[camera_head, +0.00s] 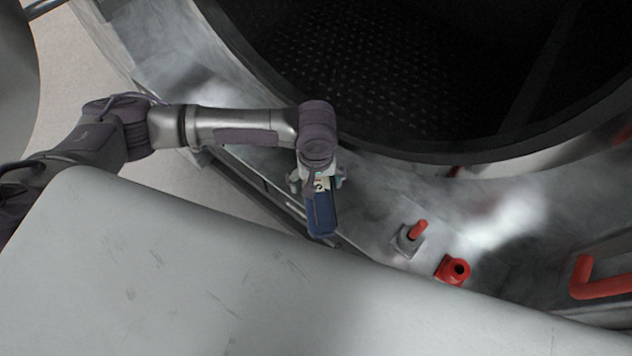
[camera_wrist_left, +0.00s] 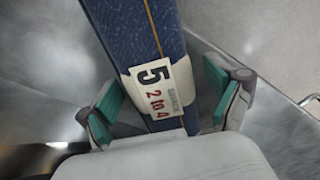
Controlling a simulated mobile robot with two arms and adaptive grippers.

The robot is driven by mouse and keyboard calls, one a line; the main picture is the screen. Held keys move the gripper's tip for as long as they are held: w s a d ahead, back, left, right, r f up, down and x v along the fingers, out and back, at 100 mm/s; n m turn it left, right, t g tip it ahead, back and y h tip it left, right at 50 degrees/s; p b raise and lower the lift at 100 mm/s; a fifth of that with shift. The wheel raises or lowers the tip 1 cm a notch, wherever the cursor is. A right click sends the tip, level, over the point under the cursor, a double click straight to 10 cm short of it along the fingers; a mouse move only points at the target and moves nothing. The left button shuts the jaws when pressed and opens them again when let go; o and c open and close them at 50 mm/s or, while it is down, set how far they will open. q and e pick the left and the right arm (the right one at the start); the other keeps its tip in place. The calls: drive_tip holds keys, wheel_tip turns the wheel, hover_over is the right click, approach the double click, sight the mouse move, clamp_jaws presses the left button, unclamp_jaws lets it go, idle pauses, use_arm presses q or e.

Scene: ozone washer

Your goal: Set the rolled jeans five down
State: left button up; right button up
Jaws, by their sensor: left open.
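The rolled jeans (camera_head: 321,214) are a dark blue roll below my left gripper in the head view. In the left wrist view the roll (camera_wrist_left: 131,33) shows orange stitching and a pale tag (camera_wrist_left: 160,91) printed with a large 5 and "2 to 4". My left gripper (camera_head: 318,180) is open, with its two teal-padded fingers (camera_wrist_left: 163,102) on either side of the roll's tagged end. I cannot tell whether the roll's lower end rests on something. My right gripper is not in view.
The dark perforated washer drum (camera_head: 400,75) opens at the top, behind my gripper. Red fittings (camera_head: 452,270) stand on the metal surface to the right. A wide, pale, scuffed surface (camera_head: 150,275) fills the front. Bare floor (camera_head: 82,75) shows at the left.

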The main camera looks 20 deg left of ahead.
use_arm(q)
drive_tip(key=c, duration=1.5)
drive_tip(key=shift+r, duration=0.1)
drive_tip(key=shift+c, duration=0.2)
drive_tip(key=shift+r, duration=0.1)
